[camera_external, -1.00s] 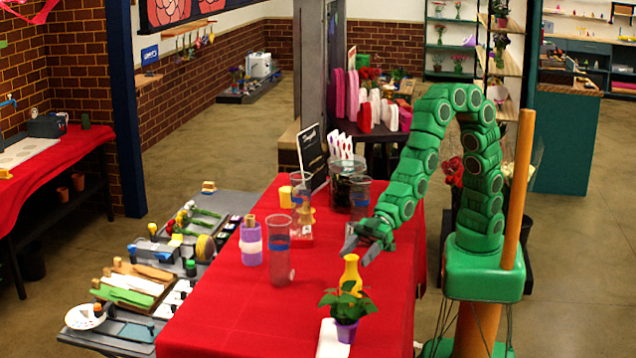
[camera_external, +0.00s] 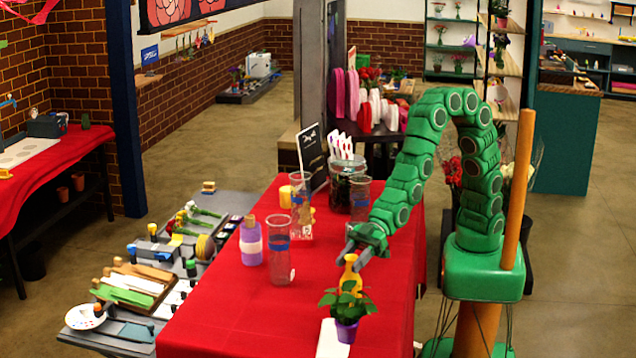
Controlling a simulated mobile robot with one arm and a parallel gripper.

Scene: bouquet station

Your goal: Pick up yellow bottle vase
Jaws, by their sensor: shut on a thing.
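The yellow bottle vase (camera_external: 350,272) stands upright on the red-covered table, just behind a small green plant in a purple pot (camera_external: 347,312). The plant's leaves hide the vase's lower part. My gripper (camera_external: 351,258) is at the top of the vase, with its grey fingers around the neck. The fingers look shut on the neck. The vase's base is hidden, so I cannot tell whether it touches the table.
Clear glass cylinders (camera_external: 279,262) and a purple-banded bottle (camera_external: 251,242) stand left of my gripper. A dark container with white tags (camera_external: 345,178) and a black sign (camera_external: 311,158) are behind. The front left of the red table (camera_external: 245,325) is clear.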

